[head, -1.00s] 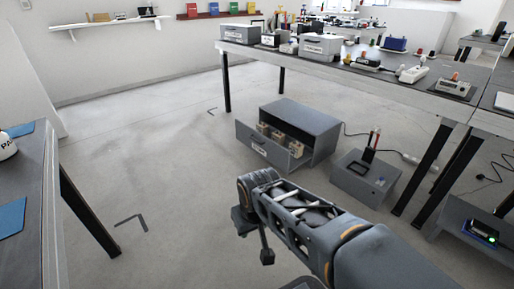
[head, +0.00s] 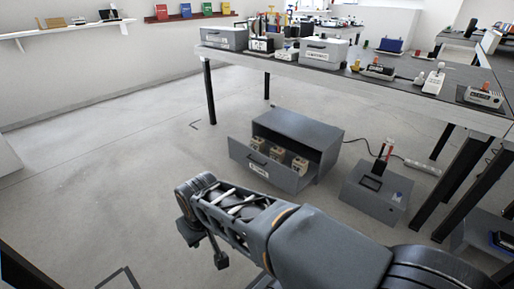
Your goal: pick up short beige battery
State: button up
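Three small beige blocks that look like batteries stand in the open drawer (head: 262,170) of a grey cabinet on the floor. They are a left one (head: 257,143), a middle one (head: 278,155) and a right one (head: 300,165). They are small in view, and I cannot tell which is the short one. My gripper (head: 204,249) hangs in front of and to the left of the drawer, nearer to me. Its two fingers are apart, with nothing seen between them.
The grey cabinet (head: 300,130) stands below a long workbench (head: 400,90) with boxes and devices on it. A grey box (head: 375,195) with a red-tipped item on top stands to its right, near a power strip. The floor (head: 110,170) to the left is clear.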

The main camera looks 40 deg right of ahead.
aim_at(277, 153)
jog(key=z, duration=0.15)
jog(key=i, duration=1.7)
jog(key=z, duration=1.35)
jog(key=i, duration=0.95)
jog(key=z, duration=1.05)
jog(key=i, duration=0.3)
jog(key=z, duration=0.3)
